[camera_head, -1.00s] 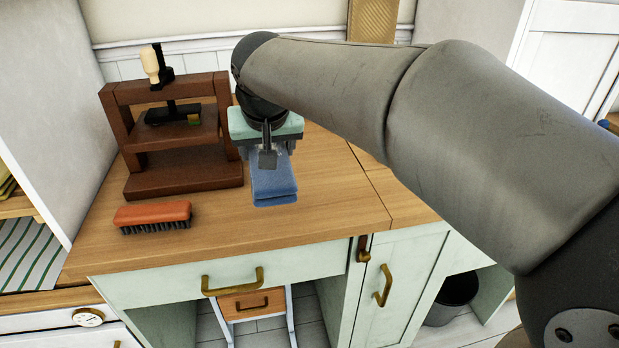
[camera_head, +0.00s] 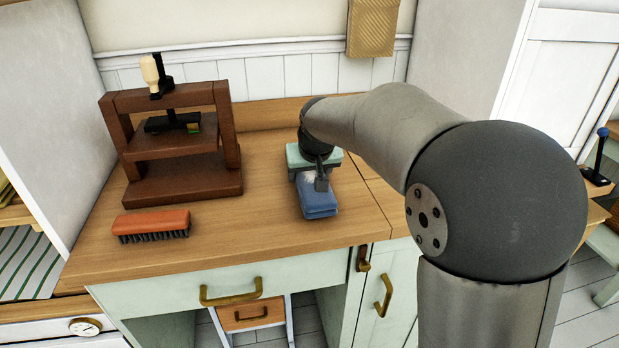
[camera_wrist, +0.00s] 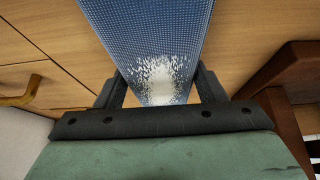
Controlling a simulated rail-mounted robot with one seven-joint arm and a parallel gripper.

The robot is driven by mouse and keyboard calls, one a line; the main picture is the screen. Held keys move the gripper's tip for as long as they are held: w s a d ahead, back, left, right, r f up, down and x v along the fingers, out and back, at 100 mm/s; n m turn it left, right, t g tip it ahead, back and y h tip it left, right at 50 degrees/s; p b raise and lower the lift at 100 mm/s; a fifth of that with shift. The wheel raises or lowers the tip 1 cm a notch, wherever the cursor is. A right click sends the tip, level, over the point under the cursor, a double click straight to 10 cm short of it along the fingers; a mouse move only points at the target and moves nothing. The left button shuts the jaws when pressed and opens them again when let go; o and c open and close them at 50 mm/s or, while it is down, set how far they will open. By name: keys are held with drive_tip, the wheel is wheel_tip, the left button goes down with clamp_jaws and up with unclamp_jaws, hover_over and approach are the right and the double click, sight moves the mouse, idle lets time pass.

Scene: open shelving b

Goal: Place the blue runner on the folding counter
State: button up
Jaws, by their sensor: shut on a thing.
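The blue runner (camera_head: 318,203) is a folded blue cloth over the wooden counter top (camera_head: 255,235), right of its middle. My gripper (camera_head: 321,178) is shut on its end. In the wrist view the runner (camera_wrist: 150,25) runs away between the two dark fingers of my gripper (camera_wrist: 160,88), with a speckled white patch near the grip. The runner looks low over the wood; I cannot tell whether it touches. A seam (camera_head: 378,208) divides the wooden top to the right of the runner. I cannot tell which section is the folding counter.
A brown wooden press (camera_head: 180,180) stands at the back left. A red-backed brush (camera_head: 152,223) lies in front of it. Bare wood lies between these and the runner. A pale green drawer (camera_head: 190,290) with a brass handle is below the front edge.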

drive_tip(key=shift+f, duration=0.7)
drive_tip(key=shift+f, duration=0.15)
drive_tip(key=o, duration=1.2)
